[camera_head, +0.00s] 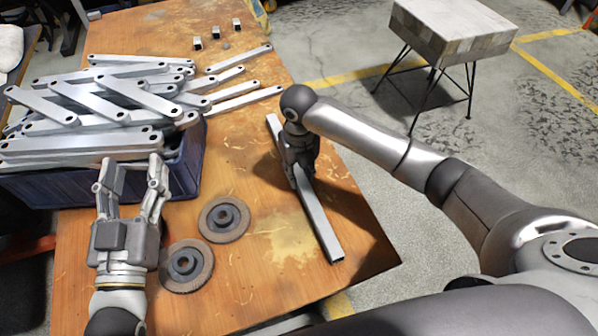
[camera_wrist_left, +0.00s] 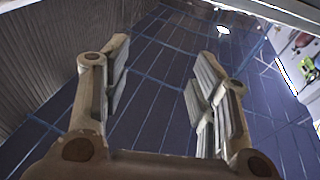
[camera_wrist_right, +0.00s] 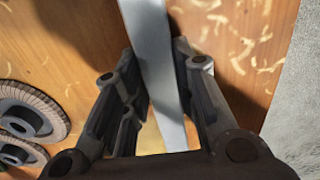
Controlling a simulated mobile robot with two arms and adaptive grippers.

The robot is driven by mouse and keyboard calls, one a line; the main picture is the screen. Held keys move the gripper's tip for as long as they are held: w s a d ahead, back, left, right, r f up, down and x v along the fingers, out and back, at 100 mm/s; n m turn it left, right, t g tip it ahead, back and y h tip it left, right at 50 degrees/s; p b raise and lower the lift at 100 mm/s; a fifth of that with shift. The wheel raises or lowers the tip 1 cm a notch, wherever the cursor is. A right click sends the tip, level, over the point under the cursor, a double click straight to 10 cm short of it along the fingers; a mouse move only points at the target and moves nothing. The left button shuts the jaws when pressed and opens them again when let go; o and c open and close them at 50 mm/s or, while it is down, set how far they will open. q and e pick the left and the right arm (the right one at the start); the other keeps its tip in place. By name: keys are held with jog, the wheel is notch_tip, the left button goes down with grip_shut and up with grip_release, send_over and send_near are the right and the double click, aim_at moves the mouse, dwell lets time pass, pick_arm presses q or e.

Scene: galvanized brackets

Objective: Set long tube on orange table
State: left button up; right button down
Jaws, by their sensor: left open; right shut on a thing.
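The long tube (camera_head: 321,229) is a grey square metal bar at the right side of the orange table (camera_head: 240,270). My right gripper (camera_head: 300,170) is shut on it near its middle. The right wrist view shows the tube (camera_wrist_right: 150,50) running between the fingers (camera_wrist_right: 158,95). A shadow lies beside it on the wood; I cannot tell whether the tube touches the table. My left gripper (camera_head: 133,172) is open and empty in front of the blue crate. In the left wrist view its fingers (camera_wrist_left: 157,95) stand apart with nothing between them.
A blue crate (camera_head: 190,168) heaped with galvanized brackets (camera_head: 110,95) stands at the left. Two grinding discs (camera_head: 224,218) lie near the tube. Small metal pieces (camera_head: 214,33) sit at the back. A wood-topped stool (camera_head: 450,35) stands on the floor at the right.

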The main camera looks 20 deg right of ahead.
jog(key=c, duration=1.2)
grip_release()
jog(key=shift+o, duration=0.2)
